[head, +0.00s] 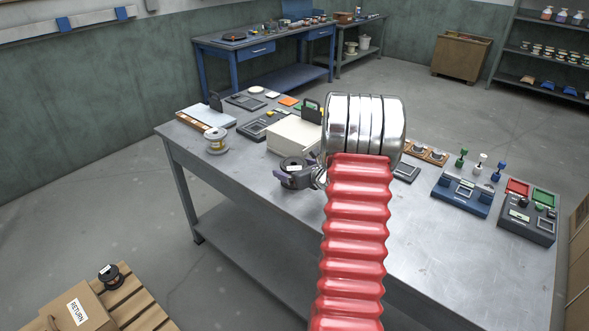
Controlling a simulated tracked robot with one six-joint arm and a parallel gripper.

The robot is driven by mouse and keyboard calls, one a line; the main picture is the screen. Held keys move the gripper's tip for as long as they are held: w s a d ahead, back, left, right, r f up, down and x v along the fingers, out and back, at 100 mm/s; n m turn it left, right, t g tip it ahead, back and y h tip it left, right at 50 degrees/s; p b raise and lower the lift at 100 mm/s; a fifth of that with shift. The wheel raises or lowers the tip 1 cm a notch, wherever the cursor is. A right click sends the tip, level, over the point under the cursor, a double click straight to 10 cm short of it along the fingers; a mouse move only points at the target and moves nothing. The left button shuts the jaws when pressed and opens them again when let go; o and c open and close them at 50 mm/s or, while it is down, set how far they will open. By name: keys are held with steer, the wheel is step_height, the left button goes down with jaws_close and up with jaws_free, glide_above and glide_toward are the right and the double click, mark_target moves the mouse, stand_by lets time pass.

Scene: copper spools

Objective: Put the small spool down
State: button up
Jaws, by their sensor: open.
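A small dark spool (294,166) with a pale label on top is upright near the front edge of the grey metal table (262,205). My gripper (291,173) is open, with its purple-grey fingers around the spool's sides. I cannot tell whether the fingers touch it, and its underside is partly hidden by them. My red ribbed arm and shiny metal joint cover the table to the right of it.
A larger pale spool (216,140) stands on the table's left. A cream box (294,134) sits just behind my gripper. A blue fixture (462,194) and a dark tray unit (527,217) stand at right. Another dark spool (109,275) is on the floor pallet (140,301).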

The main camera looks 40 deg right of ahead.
steer(key=v, duration=1.1)
steer(key=shift+s, duration=0.2)
